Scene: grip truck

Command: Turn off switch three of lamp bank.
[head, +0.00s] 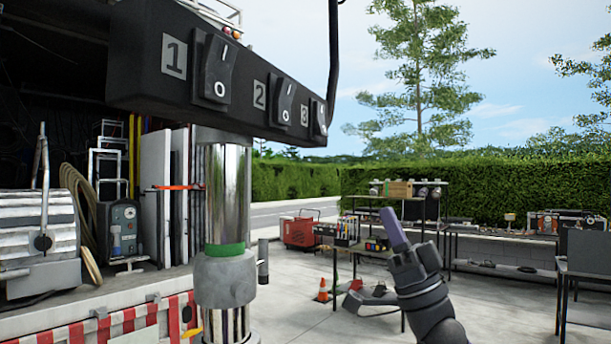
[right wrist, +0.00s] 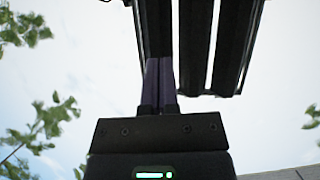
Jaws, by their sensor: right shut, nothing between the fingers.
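The lamp bank's black switch box (head: 150,85) hangs at the top left of the head view, its numbered face angled toward me. Rocker switch one (head: 216,70), switch two (head: 285,103) and switch three (head: 319,118) run along it, with switch three at the far right end. My right gripper (head: 388,213) is shut and empty, below and to the right of switch three and apart from it in the picture. In the right wrist view its purple fingers (right wrist: 159,85) point up toward dark panels (right wrist: 200,45). My left gripper is not in view.
A silver column (head: 223,190) stands below the box. The truck bed with a cable reel (head: 40,235) is at left. Tables with gear (head: 375,250) and a hedge (head: 480,185) stand behind. A dark cable (head: 333,55) hangs beside the box's right end. Open air surrounds my right gripper.

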